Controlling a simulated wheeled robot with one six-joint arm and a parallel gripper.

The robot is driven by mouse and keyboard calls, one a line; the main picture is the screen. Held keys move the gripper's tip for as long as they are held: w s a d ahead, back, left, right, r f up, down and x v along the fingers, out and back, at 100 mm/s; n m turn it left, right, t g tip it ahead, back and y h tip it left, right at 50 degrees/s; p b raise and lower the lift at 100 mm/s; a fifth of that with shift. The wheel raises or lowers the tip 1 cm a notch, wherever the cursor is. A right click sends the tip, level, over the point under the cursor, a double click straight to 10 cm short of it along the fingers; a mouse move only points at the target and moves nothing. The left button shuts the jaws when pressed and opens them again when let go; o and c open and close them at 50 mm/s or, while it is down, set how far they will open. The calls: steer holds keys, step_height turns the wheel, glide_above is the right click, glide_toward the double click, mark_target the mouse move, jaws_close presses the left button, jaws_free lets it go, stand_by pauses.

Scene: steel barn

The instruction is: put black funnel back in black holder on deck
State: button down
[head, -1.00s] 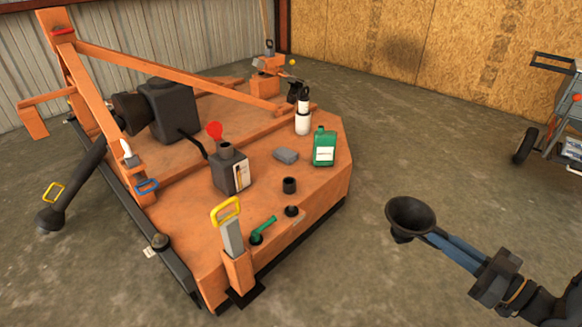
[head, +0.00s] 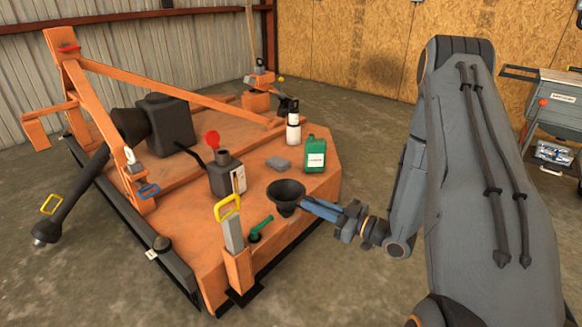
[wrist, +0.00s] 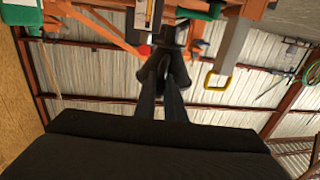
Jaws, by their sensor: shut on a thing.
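My gripper (head: 308,204) is shut on the rim side of the black funnel (head: 286,193) and holds it, wide mouth up, over the right front part of the orange deck (head: 190,245). In the wrist view the dark funnel (wrist: 165,66) shows between the fingers, poorly lit. The black holder is hidden now, behind or under the funnel. I cannot tell whether the funnel touches the holder or hangs above it.
A green bottle (head: 315,156), a white bottle (head: 293,131) and a grey block (head: 278,164) stand behind the funnel. A green handle (head: 259,229) and yellow-handled post (head: 234,235) are close in front.

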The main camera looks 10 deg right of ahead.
steer(key=w+d+m+t+h+b, duration=0.1)
steer(key=w+m+t+h+b, duration=0.45)
steer(key=w, duration=1.65)
steer(key=shift+n+g+h, duration=0.25)
steer(key=shift+g+h, duration=0.4)
steer(key=shift+g, duration=0.2)
steer(key=f, duration=0.4)
steer(key=shift+w+d+b, duration=0.2)
steer(key=shift+b, duration=0.1)
steer(key=shift+s+a, duration=0.1)
